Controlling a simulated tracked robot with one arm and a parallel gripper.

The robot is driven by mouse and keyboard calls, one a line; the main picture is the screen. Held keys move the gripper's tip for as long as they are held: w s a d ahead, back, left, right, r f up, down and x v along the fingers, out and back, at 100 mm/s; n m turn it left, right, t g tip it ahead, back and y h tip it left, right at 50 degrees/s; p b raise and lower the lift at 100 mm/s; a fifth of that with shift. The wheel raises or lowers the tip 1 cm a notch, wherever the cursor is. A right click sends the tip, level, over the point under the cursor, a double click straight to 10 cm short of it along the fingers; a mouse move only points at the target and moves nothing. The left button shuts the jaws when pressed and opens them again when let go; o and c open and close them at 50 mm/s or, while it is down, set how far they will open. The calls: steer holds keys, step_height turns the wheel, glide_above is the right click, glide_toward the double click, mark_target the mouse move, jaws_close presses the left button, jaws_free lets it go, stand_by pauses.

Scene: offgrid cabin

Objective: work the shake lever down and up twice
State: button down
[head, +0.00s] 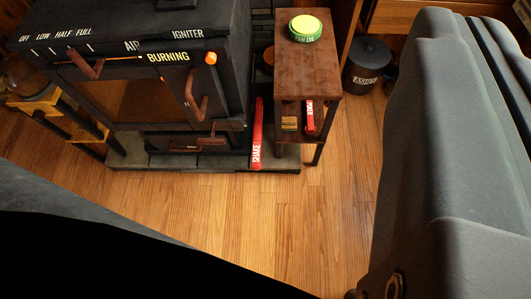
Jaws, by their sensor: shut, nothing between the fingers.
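The red shake lever (257,140), with SHAKE in white along it, is just right of the black stove (222,95). It appears as a long narrow bar over the stone hearth slab (285,164), its near end close to the slab's front edge. From this high angle I cannot tell exactly how far it is raised. Nothing touches it. My gripper's fingers do not show in the head view, so I cannot see where they are relative to the lever.
Right of the lever stands a brown side table (310,65) with a green-and-yellow tin (305,28) on top and a red-labelled item (310,117) below. Wooden floor (250,215) before the hearth is clear.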

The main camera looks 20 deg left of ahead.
steer(key=w+a+f+g+p, duration=0.1)
steer(key=w+f+p, duration=0.2)
steer(key=w+f, duration=1.15)
steer(key=w+a+f+n+g+p, duration=0.1)
steer(key=w+a+f, duration=0.1)
steer(key=w+f, duration=0.5)
steer(key=w+a+f+n+g+p, duration=0.15)
steer(key=w+f, duration=0.25)
steer(key=f, duration=0.6)
steer(key=w+a+f+y+p, duration=0.1)
steer(key=a+f, duration=0.3)
steer(key=f, duration=0.6)
steer(key=a+f+p, duration=0.1)
steer(key=a+f, duration=0.2)
steer(key=f, duration=0.8)
steer(key=s+a+f+g+y+p, duration=0.1)
steer(key=s+a+f, duration=0.25)
steer(key=f, duration=0.45)
steer(key=s+a+f+g+y+p, duration=0.1)
steer(key=s+a+f, duration=0.25)
steer(key=f, duration=0.45)
steer(key=b, duration=0.5)
glide_above(257, 151)
steer(key=s, duration=0.3)
steer(key=shift+n, duration=0.35)
steer(key=f, duration=0.6)
steer(key=shift+d+f, duration=0.15)
steer(key=shift+d, duration=0.25)
steer(key=shift+f+b, duration=0.6)
steer(key=shift+f, duration=1.35)
